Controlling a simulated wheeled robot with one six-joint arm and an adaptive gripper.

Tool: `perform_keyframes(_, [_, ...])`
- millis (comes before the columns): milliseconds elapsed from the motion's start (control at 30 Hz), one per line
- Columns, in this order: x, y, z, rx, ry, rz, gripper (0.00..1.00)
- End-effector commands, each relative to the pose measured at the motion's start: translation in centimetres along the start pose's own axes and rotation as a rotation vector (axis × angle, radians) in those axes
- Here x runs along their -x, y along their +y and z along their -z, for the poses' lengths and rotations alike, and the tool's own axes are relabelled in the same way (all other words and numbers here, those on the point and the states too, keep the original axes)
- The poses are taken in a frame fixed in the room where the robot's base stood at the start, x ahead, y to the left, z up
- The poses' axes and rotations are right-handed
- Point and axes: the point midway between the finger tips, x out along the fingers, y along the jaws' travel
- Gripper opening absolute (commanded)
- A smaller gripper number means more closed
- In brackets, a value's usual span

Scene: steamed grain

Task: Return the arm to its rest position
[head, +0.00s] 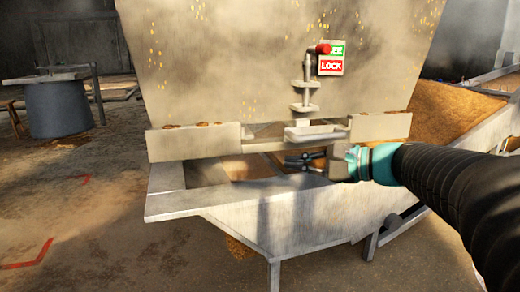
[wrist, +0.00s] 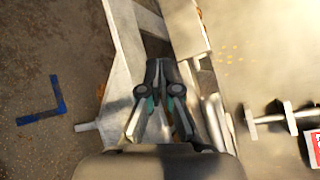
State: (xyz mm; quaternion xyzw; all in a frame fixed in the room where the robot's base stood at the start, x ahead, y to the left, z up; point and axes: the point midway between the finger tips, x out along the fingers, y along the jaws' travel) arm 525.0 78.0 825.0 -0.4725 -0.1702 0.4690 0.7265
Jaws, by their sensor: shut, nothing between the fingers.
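My arm comes in from the right in the head view, with a black ribbed sleeve and a teal wrist. My gripper (head: 290,160) points left, in front of the lower edge of the big metal hopper (head: 240,60) and over the metal trough (head: 270,210). In the wrist view my gripper (wrist: 161,66) has its fingertips together, with nothing seen between them. The trough's pale frame (wrist: 128,45) lies under and beside the fingers there. I cannot tell whether the fingers touch anything.
A red-handled latch (head: 308,85) stands on the hopper beside a green and red LOCK sign (head: 331,60). Brown grain (head: 445,115) is heaped at right. A grey bucket-like drum (head: 58,108) stands at left. The floor at left is open, with red marks (head: 30,258).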

Motion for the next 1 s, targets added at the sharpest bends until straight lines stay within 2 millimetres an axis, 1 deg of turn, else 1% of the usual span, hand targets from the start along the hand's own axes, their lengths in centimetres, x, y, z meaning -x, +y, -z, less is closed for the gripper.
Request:
perform_keyframes(33, [0.0, 1.7, -1.6, 0.055, 0.028, -0.076, 0.00])
perform_keyframes(67, [0.0, 3.1, -2.1, 0.088, 0.047, -0.125, 0.00])
perform_keyframes(100, [0.2, 4.8, -2.8, 0.137, 0.072, -0.190, 0.00])
perform_keyframes(167, [0.7, 7.4, -3.6, 0.212, 0.108, -0.285, 0.00])
perform_keyframes(200, [1.2, 9.0, -4.0, 0.264, 0.131, -0.347, 0.00])
perform_keyframes(267, [2.2, 11.3, -4.7, 0.349, 0.164, -0.441, 0.00])
perform_keyframes(300, [2.9, 12.8, -5.0, 0.405, 0.184, -0.502, 0.00])
perform_keyframes(400, [5.1, 16.1, -5.4, 0.558, 0.232, -0.651, 0.00])
perform_keyframes(500, [7.6, 18.9, -5.6, 0.720, 0.273, -0.795, 0.00])
perform_keyframes(600, [10.2, 20.9, -5.5, 0.883, 0.309, -0.928, 0.00])
perform_keyframes(733, [13.0, 22.5, -5.1, 1.061, 0.340, -1.064, 0.00])
perform_keyframes(800, [14.0, 22.9, -4.9, 1.132, 0.350, -1.116, 0.00])
perform_keyframes(900, [14.9, 23.2, -4.7, 1.195, 0.361, -1.162, 0.00])
perform_keyframes(1000, [15.2, 23.4, -4.6, 1.221, 0.363, -1.182, 0.00])
